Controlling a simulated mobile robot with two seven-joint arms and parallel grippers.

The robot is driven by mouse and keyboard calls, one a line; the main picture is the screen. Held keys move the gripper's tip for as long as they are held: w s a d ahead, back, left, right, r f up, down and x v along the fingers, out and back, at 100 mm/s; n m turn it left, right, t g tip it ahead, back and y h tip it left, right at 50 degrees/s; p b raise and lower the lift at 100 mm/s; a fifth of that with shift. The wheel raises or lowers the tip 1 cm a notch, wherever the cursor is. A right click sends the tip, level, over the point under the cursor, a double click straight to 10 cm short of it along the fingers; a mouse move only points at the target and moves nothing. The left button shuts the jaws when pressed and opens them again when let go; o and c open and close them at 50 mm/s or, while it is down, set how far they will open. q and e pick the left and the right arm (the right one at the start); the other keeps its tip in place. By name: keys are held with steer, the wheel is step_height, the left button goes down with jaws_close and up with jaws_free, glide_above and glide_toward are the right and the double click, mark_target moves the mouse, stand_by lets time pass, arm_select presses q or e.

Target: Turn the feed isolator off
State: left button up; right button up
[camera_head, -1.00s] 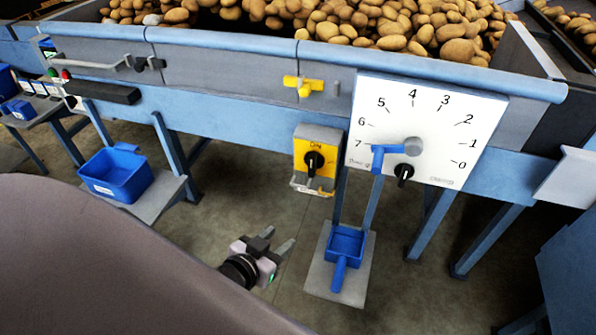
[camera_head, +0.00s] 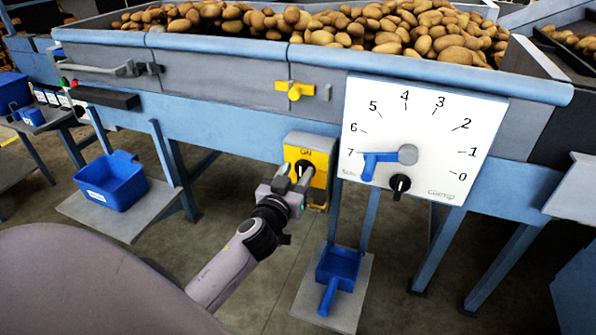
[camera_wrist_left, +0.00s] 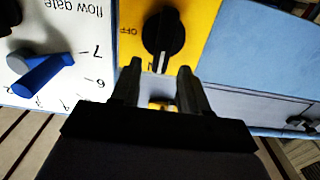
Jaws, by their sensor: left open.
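The feed isolator (camera_head: 322,157) is a yellow-faced box with a black rotary knob, left of the white dial board in the head view. In the wrist view its yellow face (camera_wrist_left: 201,22) shows upside down. The black knob (camera_wrist_left: 163,38) has a white line pointing toward the partly hidden ON label; the OFF label (camera_wrist_left: 131,31) is to the side. My left gripper (camera_head: 294,176) is open in front of the isolator, partly covering the knob. My right gripper is not in view.
The white dial board (camera_head: 425,120) with a blue lever (camera_head: 375,163) and black knob (camera_head: 400,184) is close on the right. A yellow handle (camera_head: 294,90) is above. A blue scoop (camera_head: 338,265) stands below; a blue bin (camera_head: 112,182) is at left.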

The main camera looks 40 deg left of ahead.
arm_select(q)
steer(key=shift+w+a, duration=0.15)
steer(key=shift+w, duration=0.5)
jaws_close()
steer(key=shift+m, duration=0.4)
steer(key=d+f+m, duration=0.1)
steer(key=m, duration=1)
steer(key=d+f+m+b, duration=0.1)
steer(key=m, duration=0.5)
steer(key=shift+w+d+f, duration=0.3)
steer(key=shift+f, duration=0.05)
steer(key=shift+m, duration=0.3)
